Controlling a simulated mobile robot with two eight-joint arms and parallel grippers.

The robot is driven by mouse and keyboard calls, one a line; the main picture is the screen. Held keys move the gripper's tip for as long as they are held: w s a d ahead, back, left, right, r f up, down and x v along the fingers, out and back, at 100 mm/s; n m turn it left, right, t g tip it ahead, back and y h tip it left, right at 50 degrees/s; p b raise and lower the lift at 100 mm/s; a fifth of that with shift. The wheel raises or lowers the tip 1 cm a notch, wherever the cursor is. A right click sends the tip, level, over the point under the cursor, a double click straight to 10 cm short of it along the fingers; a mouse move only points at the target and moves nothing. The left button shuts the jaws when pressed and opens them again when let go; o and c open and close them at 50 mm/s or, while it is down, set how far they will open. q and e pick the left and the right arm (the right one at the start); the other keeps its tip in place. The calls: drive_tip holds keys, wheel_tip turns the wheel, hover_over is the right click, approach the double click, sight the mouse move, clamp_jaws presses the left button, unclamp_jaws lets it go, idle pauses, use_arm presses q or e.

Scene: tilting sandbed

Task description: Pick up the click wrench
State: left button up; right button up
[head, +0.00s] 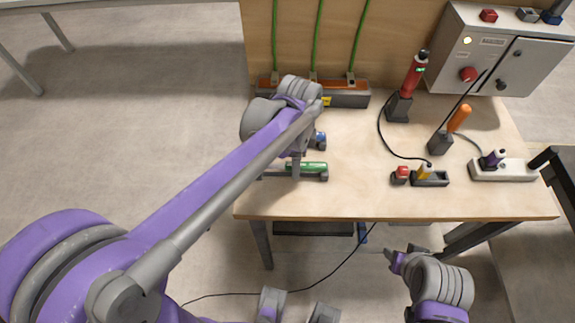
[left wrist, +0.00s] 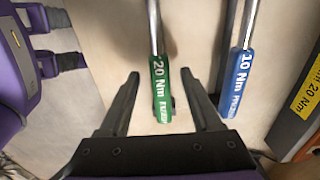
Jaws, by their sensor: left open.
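A click wrench with a green handle marked 20 Nm (left wrist: 161,95) lies on the table; its green handle also shows in the head view (head: 312,167). A second wrench with a blue handle marked 10 Nm (left wrist: 238,80) lies to its right in the left wrist view and farther back in the head view (head: 320,139). My left gripper (left wrist: 160,77) is open over the green wrench, with a finger on each side of the handle. I cannot tell the height gap. In the head view, my left gripper (head: 296,166) partly hides the wrenches. My right gripper (head: 402,256) is below the table's front edge, apart from the wrenches.
A grey block with a yellow 20 Nm label (left wrist: 303,98) stands right of the blue wrench. A red-handled tool (head: 412,75), an orange-handled tool (head: 459,118), small sockets (head: 428,178) and a control box (head: 500,50) occupy the table's right side. The table's front middle (head: 350,203) is clear.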

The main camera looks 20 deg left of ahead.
use_arm(q)
drive_tip(key=shift+f, duration=0.45)
drive_tip(key=shift+c, duration=0.3)
clamp_jaws()
idle(0.9)
